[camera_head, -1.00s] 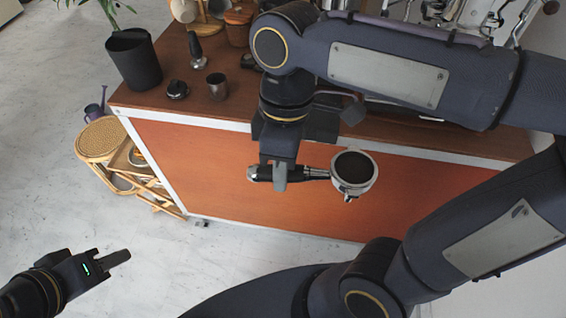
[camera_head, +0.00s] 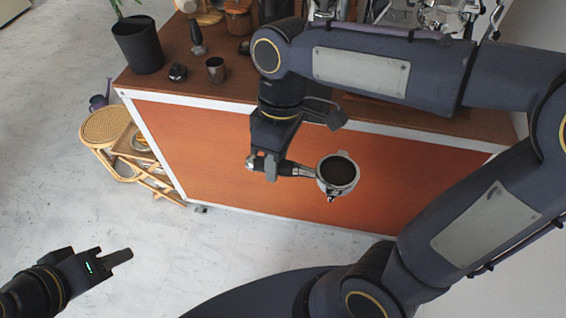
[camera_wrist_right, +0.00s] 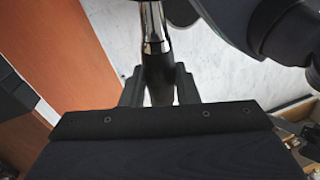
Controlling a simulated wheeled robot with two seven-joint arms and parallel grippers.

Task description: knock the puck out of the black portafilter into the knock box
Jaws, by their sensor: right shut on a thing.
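The black portafilter (camera_head: 338,174) has a black handle and a metal basket holding a dark puck, open side up. My right gripper (camera_head: 272,166) is shut on its handle and holds it in the air before the cart's orange front. In the right wrist view the handle (camera_wrist_right: 157,75) runs between the fingers, with its metal neck beyond; the basket is out of that view. My left gripper (camera_head: 115,260) is low at the left, over the floor, away from the cart; its finger gap is unclear.
The wooden cart top (camera_head: 190,88) carries a metal cup (camera_head: 216,70), a small black item (camera_head: 178,72), a tamper (camera_head: 197,38) and a black plant pot (camera_head: 138,46). A coffee machine (camera_head: 425,15) is at the back. A rattan stool (camera_head: 105,126) stands left of the cart.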

